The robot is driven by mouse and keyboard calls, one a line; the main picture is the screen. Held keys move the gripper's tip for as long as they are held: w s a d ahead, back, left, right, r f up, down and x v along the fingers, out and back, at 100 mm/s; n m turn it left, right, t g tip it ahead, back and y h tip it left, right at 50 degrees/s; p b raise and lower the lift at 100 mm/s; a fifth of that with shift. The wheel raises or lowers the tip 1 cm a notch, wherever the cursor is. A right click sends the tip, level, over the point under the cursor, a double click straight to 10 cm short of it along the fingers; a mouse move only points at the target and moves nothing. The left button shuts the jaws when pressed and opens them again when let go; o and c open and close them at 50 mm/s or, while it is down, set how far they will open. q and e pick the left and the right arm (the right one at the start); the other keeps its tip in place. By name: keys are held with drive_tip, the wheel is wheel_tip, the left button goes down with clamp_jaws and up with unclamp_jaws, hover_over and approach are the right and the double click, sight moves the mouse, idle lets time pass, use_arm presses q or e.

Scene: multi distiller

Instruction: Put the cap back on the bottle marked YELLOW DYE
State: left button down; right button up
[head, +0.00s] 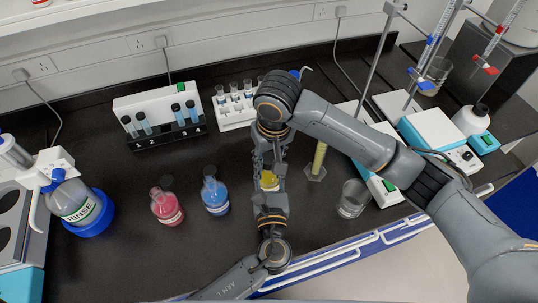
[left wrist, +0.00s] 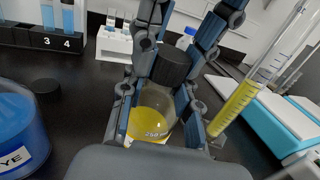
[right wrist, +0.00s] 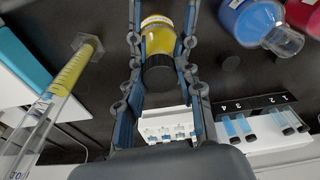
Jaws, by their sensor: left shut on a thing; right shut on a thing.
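The bottle with yellow liquid (head: 269,181) stands upright on the bench; its body also shows in the left wrist view (left wrist: 155,112). Its label is mostly hidden by fingers. My left gripper (head: 270,193) is shut around the bottle's body from the front. My right gripper (head: 268,163) comes from behind and is shut on a black cap (left wrist: 172,66). The cap sits at the bottle's mouth, in line with the neck; it also shows in the right wrist view (right wrist: 160,76). I cannot tell whether it is screwed down.
The blue bottle (head: 215,196) and red bottle (head: 166,207) stand left, with a loose black cap (left wrist: 45,88) behind the blue one. A yellow-filled cylinder (head: 318,160) and a beaker (head: 353,200) stand close on the right. Vial racks (head: 160,117) are behind.

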idle(0.5)
drive_tip(key=o, duration=0.7)
drive_tip(key=shift+r, duration=2.25)
drive_tip(key=shift+c, duration=0.6)
